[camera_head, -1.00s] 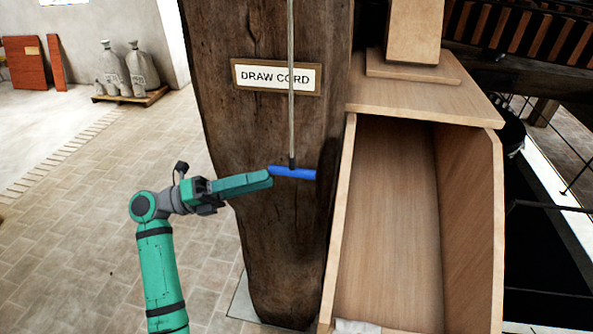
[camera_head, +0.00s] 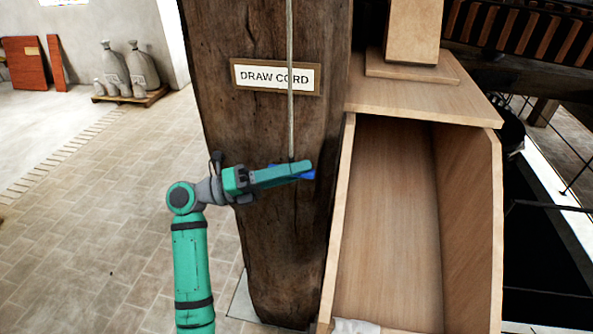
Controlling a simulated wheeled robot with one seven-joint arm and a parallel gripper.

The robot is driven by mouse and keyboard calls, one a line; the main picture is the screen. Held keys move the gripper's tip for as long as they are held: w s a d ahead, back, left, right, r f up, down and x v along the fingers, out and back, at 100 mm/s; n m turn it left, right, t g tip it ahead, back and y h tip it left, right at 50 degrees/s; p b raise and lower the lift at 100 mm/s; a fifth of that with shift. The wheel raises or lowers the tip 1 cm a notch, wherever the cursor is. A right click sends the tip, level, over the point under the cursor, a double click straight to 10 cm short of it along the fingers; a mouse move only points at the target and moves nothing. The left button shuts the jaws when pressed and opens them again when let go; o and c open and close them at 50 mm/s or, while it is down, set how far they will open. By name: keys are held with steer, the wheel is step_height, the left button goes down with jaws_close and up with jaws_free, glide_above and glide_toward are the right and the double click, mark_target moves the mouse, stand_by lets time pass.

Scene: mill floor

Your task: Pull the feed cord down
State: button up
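The feed cord (camera_head: 290,75) hangs straight down in front of a thick wooden post, passing over a "DRAW CORD" sign (camera_head: 275,76). A blue handle (camera_head: 308,175) is at its lower end. My gripper (camera_head: 308,166) is at the handle, its fingers pointing right and covering most of it. Only the handle's right end and a strip of blue below the fingers show. I cannot tell whether the fingers are around the handle or in front of it, or whether they are open or shut.
A wooden chute (camera_head: 392,220) with raised sides stands just right of the post (camera_head: 285,245). Sacks on a pallet (camera_head: 130,95) stand far off at the back left. The tiled floor on the left is clear.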

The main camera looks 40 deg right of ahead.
steer(key=shift+a, duration=0.1)
jaws_close()
step_height(320, 180, down, 6)
steer(key=shift+w+f, duration=0.15)
steer(key=shift+f, duration=0.1)
steer(key=shift+a, duration=0.1)
steer(key=shift+o, duration=1.9)
jaws_free()
steer(key=v, duration=1)
steer(key=shift+a, duration=0.35)
